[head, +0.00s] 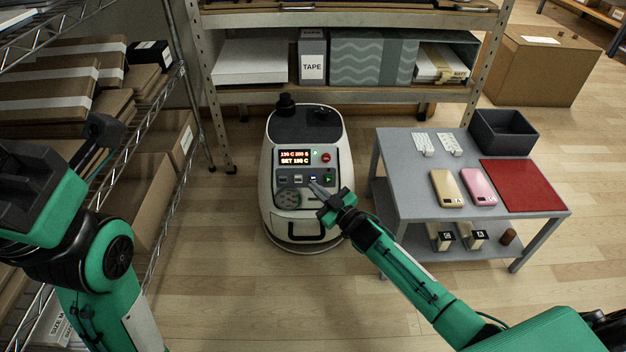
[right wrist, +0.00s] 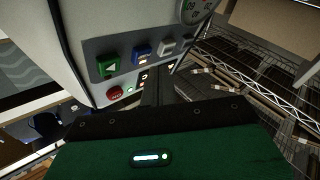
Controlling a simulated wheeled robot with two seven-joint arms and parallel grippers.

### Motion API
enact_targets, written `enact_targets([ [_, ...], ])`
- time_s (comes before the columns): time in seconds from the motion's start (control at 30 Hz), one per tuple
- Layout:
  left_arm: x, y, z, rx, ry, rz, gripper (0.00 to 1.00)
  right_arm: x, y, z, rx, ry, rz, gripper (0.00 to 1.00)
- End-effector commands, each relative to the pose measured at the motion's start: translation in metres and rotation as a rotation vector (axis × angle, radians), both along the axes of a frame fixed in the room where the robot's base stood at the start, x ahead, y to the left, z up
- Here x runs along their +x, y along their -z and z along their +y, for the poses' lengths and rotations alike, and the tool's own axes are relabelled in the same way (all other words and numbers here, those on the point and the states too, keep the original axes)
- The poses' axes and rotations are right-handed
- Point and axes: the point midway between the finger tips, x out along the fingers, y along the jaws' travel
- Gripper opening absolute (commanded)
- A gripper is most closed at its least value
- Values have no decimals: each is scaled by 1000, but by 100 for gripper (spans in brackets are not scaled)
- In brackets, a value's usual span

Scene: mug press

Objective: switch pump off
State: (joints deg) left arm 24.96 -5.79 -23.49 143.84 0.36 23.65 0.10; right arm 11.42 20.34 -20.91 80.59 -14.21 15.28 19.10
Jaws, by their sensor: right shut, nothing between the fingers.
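The white mug press (head: 303,215) stands on the floor, its control panel facing me. Its lit display (head: 294,157) has a second line that seems to read SET 199 C or similar. Below it is a row with pale switches (head: 298,179), a blue switch (head: 313,179) and a green button (head: 328,178). The right wrist view shows the blue switch (right wrist: 142,54) and a pale switch (right wrist: 166,46) upside down; their labels are unreadable. My right gripper (head: 318,190) is shut and empty, its tips close to the panel; contact is unclear. My left gripper (head: 102,130) is at the left, its jaws unclear.
A red button (head: 326,157) is on the panel's upper right, and a round gauge (head: 288,198) below the switches. A grey table (head: 400,176) with phones and a red mat stands at the right. Shelving is behind and left. The front floor is clear.

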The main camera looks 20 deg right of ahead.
Motion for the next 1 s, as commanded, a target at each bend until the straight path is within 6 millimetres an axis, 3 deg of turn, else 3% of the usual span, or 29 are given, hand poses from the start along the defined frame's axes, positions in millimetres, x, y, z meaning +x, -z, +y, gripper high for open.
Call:
enact_targets([
  [1.0,0,0,0,2,-1,0,36,9,2,-2,0,0,0,0],
])
